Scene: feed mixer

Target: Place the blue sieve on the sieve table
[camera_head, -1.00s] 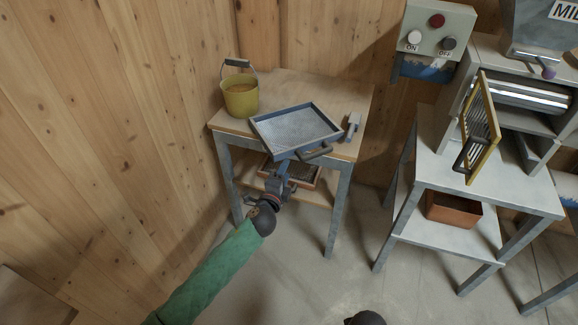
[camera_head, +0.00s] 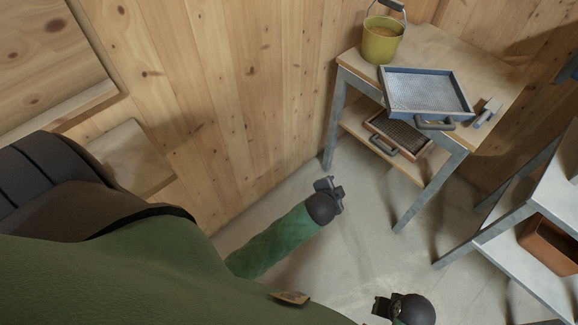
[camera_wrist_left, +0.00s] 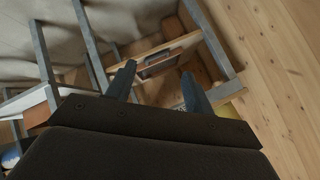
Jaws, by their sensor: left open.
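The blue sieve (camera_head: 428,93), a shallow tray with a mesh floor, lies on top of the wooden table with metal legs (camera_head: 352,62). Its front edge and dark handle (camera_head: 436,126) reach past the table's front edge. My left gripper (camera_head: 334,190) is open and empty, below and to the left of the sieve, apart from the table. In the left wrist view its two fingers (camera_wrist_left: 158,88) stand apart with nothing between them. My right gripper (camera_head: 383,308) is low at the bottom; its jaws are too small to read.
A yellow bucket (camera_head: 382,40) stands at the table's back left. A small grey tool (camera_head: 487,113) lies right of the sieve. An orange-framed sieve (camera_head: 398,138) rests on the lower shelf. A pale stand (camera_head: 520,265) holds a reddish box (camera_head: 550,243) at right. Wooden walls close off the left.

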